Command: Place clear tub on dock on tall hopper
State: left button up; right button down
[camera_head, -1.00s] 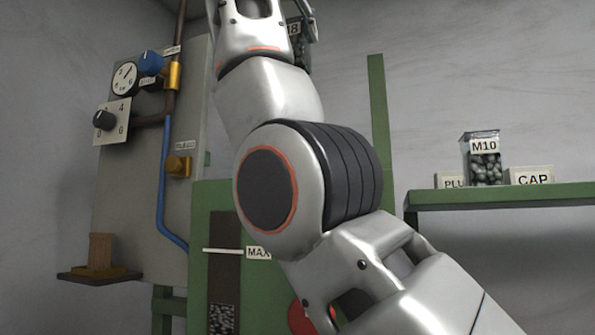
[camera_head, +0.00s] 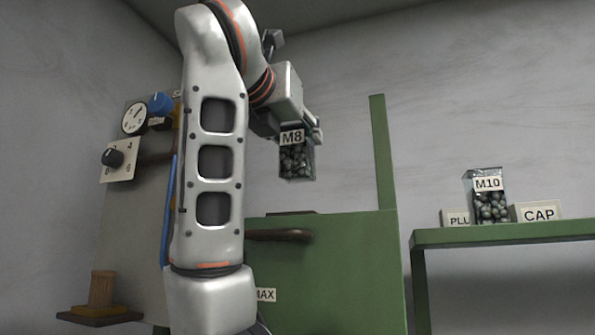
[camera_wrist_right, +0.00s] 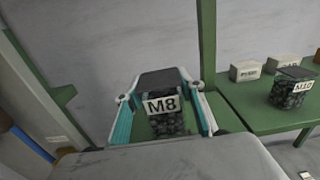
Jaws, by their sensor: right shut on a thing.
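A clear tub (camera_head: 296,161) labelled M8, filled with dark round pieces, hangs upright from my right gripper (camera_head: 291,125) in the head view. The tub (camera_wrist_right: 166,122) also shows between the two fingers in the right wrist view, and the right gripper (camera_wrist_right: 160,93) is shut on it. The tall green hopper (camera_head: 345,265) stands below, and the tub is in the air above its top edge, clear of it. A thin dark strip (camera_head: 291,213) shows at that edge; I cannot tell whether it is the dock. My left gripper is out of view.
A green shelf (camera_head: 510,235) at the right holds a second clear tub labelled M10 (camera_head: 490,200) and small PLU and CAP signs. A green post (camera_head: 382,150) rises behind the hopper. A grey panel with a gauge (camera_head: 135,117) and knobs stands left.

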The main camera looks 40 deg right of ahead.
aim_at(292, 166)
notch_tip(292, 166, down, 7)
jog(key=shift+r, duration=0.2)
dwell(0.3)
jog(key=shift+f, duration=0.15)
jog(key=c, duration=1.3)
grip_release()
